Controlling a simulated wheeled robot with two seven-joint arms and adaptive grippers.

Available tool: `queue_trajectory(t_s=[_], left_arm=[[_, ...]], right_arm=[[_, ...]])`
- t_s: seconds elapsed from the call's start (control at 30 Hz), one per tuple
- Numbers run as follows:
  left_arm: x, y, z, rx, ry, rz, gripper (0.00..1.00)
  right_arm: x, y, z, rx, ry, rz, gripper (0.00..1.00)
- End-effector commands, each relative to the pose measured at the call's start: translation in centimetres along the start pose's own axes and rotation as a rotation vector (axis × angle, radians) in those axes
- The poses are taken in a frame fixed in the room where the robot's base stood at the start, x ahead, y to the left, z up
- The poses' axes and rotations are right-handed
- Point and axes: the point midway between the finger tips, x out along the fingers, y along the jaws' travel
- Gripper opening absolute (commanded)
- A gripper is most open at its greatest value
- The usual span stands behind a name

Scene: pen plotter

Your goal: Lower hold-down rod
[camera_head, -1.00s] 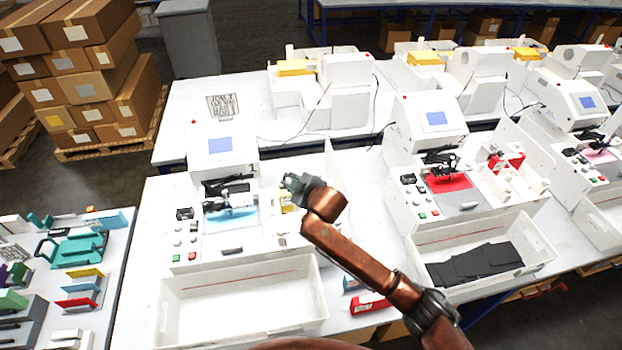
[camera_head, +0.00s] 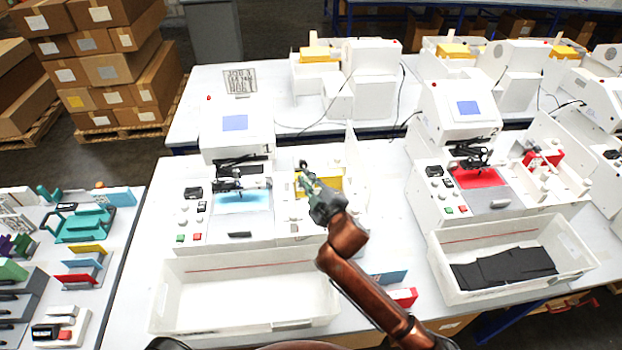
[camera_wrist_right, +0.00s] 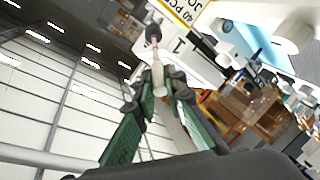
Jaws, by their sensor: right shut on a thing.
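My right gripper (camera_head: 306,175) is at the right part of the plotter marked 1 (camera_head: 236,135), in front of a yellow block (camera_head: 331,184). In the right wrist view, its green fingers (camera_wrist_right: 160,100) are closed around a slim pale rod (camera_wrist_right: 158,80) with a dark round end (camera_wrist_right: 152,32). The head view is too small to show the rod in the fingers, and I cannot tell how far it is tilted. The plotter's dark pen carriage (camera_head: 238,183) sits above a light-blue sheet (camera_head: 243,202). My left gripper is not in view.
An empty white bin (camera_head: 250,330) stands before this plotter. A second plotter (camera_head: 462,115) with a red sheet and a bin of black pieces (camera_head: 500,270) stands to the right. A side table (camera_head: 110,245) with coloured holders is at left. Boxes (camera_head: 110,70) are stacked behind.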

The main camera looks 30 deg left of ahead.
Motion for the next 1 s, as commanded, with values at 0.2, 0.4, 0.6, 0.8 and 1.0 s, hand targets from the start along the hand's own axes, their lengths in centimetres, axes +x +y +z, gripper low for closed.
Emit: queue_trajectory(t_s=[0.2,0.4,0.6,0.8,1.0], left_arm=[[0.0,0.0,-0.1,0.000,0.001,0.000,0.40],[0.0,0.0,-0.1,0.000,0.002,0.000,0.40],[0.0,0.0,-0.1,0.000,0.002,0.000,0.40],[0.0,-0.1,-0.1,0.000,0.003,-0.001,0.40],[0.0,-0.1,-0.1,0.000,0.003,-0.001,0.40]], right_arm=[[0.0,0.0,0.0,0.000,-0.001,0.000,0.00],[0.0,0.0,0.1,0.001,-0.001,0.000,0.20],[-0.1,0.1,0.1,0.001,-0.002,0.001,0.29],[-0.1,0.1,0.1,0.001,-0.002,0.001,0.29],[-1.5,0.1,0.2,0.001,-0.002,0.001,0.29]])
